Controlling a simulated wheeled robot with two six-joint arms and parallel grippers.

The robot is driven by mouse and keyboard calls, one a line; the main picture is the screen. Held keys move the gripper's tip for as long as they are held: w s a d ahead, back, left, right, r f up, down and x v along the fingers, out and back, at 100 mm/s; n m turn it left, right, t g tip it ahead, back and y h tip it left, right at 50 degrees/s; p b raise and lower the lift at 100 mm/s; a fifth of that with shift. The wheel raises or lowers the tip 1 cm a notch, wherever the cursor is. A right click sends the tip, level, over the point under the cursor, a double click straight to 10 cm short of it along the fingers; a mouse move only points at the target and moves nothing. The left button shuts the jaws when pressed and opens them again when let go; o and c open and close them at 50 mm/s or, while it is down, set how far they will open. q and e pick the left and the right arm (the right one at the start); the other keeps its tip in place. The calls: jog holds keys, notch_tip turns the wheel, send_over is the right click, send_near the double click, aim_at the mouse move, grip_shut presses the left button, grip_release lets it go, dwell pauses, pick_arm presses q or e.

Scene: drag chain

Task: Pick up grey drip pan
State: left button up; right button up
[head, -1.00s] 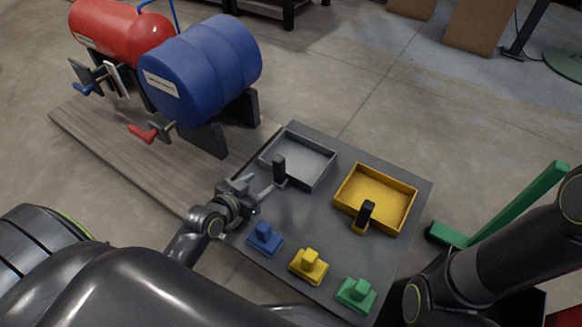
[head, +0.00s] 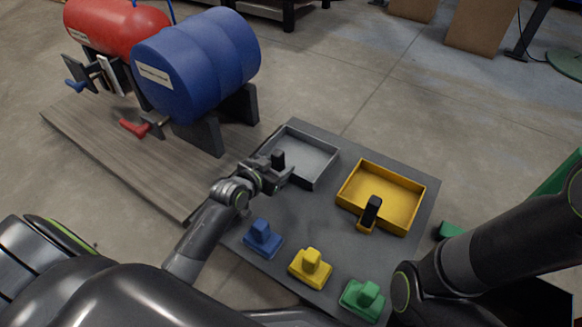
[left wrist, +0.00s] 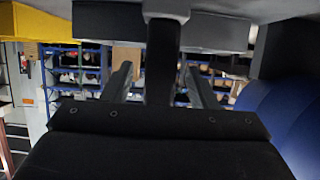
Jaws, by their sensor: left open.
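The grey drip pan (head: 318,176) is a shallow open tray at the back left of the dark grey table. Its black upright handle (head: 278,158) stands at its near left side. My left gripper (head: 277,174) is open at the handle. In the left wrist view, the handle (left wrist: 162,60) stands between the two spread fingers of the left gripper (left wrist: 160,82), with a gap on each side. The pan's wall (left wrist: 215,38) crosses the top of that view. My right arm comes in at the right, but I cannot see its gripper.
A yellow pan (head: 395,180) with a black handle is to the right. Blue (head: 263,239), yellow (head: 310,268) and green (head: 362,299) blocks line the near edge. Blue (head: 195,65) and red (head: 112,28) drums stand on a wooden platform (head: 140,165) at left.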

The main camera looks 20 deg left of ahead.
pick_arm(q)
jog(key=shift+w+d+f, duration=0.1)
jog(key=shift+w+f, duration=0.2)
jog(key=shift+w, duration=0.35)
grip_shut()
jog(key=shift+r, duration=0.1)
